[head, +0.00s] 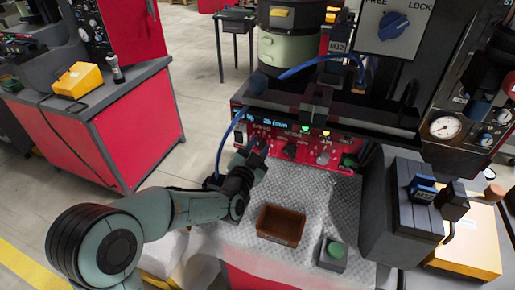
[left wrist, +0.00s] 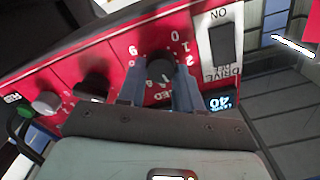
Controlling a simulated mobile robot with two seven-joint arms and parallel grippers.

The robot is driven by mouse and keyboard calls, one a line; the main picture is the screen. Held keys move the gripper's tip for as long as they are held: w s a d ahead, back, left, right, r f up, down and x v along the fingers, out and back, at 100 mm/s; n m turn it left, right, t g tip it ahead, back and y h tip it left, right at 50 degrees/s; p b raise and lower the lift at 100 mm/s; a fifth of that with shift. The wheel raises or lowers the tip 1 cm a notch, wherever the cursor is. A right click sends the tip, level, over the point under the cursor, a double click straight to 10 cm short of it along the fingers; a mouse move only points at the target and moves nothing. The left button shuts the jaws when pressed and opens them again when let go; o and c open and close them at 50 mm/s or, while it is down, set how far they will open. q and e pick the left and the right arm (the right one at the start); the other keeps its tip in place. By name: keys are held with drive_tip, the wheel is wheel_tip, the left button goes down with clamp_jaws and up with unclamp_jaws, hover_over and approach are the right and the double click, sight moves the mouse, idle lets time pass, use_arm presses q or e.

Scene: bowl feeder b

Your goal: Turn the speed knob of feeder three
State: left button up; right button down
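A black round knob (left wrist: 160,68) with a printed number scale stands on the red panel in the left wrist view. My left gripper (left wrist: 160,76) has one blue-grey finger on each side of this knob, and the fingers look closed on it. In the head view my left gripper (head: 258,148) is at the left end of the feeder's red control panel (head: 308,151) and hides the knob. No feeder number is readable. My right gripper is not in view.
Beside the knob are a black ON/DRIVE switch (left wrist: 221,46) and a small lit display. Another black knob (left wrist: 94,85) and a grey knob (left wrist: 45,103) share the panel. A brown tray (head: 281,225) and a green button box (head: 334,254) stand on the metal plate in front.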

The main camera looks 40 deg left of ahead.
use_arm(q)
drive_tip(key=o, duration=0.3)
drive_tip(key=shift+o, duration=0.2)
drive_tip(key=shift+s, duration=0.1)
drive_tip(key=b+v, duration=0.3)
drive_tip(key=v, duration=1)
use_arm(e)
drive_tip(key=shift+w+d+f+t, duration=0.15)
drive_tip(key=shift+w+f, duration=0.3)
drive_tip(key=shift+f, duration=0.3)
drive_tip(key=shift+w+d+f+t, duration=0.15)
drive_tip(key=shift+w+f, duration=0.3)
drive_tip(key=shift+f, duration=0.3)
